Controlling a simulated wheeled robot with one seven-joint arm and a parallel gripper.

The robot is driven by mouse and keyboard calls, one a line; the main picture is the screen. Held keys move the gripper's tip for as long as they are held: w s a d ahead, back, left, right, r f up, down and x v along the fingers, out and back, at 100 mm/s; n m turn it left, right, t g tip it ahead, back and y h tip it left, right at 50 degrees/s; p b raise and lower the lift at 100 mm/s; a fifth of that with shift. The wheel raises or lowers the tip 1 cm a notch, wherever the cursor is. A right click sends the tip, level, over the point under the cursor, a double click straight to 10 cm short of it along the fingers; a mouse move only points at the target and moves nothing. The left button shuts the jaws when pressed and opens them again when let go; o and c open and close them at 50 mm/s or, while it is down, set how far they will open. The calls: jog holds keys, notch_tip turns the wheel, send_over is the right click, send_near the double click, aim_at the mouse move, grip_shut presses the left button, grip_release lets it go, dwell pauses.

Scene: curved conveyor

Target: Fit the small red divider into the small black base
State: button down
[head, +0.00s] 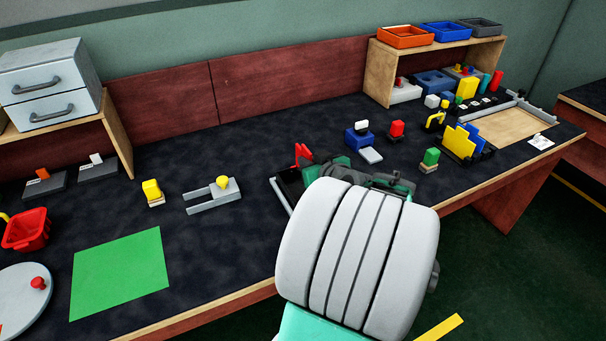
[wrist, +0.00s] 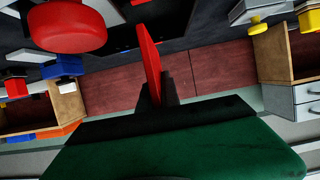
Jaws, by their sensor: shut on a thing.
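The small red divider (head: 302,153) stands up at the tip of my gripper in the head view. In the wrist view the divider (wrist: 149,60) is a thin red plate, slightly tilted, with its lower end between the dark fingers of my gripper (wrist: 155,92). My gripper is shut on it. The small black base (head: 284,192) lies on the table just left of my gripper in the head view, largely covered by my arm. I cannot tell whether the divider touches the base.
A grey forked fixture (head: 207,197) with a yellow knob lies to the left. A large red round thing (wrist: 65,27) is close in the wrist view.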

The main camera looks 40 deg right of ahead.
jog(key=shift+w+f, duration=0.3)
jog(key=f, duration=0.4)
jog(key=shift+w+a+f, duration=0.15)
jog(key=shift+w, duration=0.1)
jog(key=c, duration=1.8)
grip_release()
jog(key=shift+w, duration=0.1)
jog(key=shift+o, duration=1.2)
jog(key=shift+r, duration=0.2)
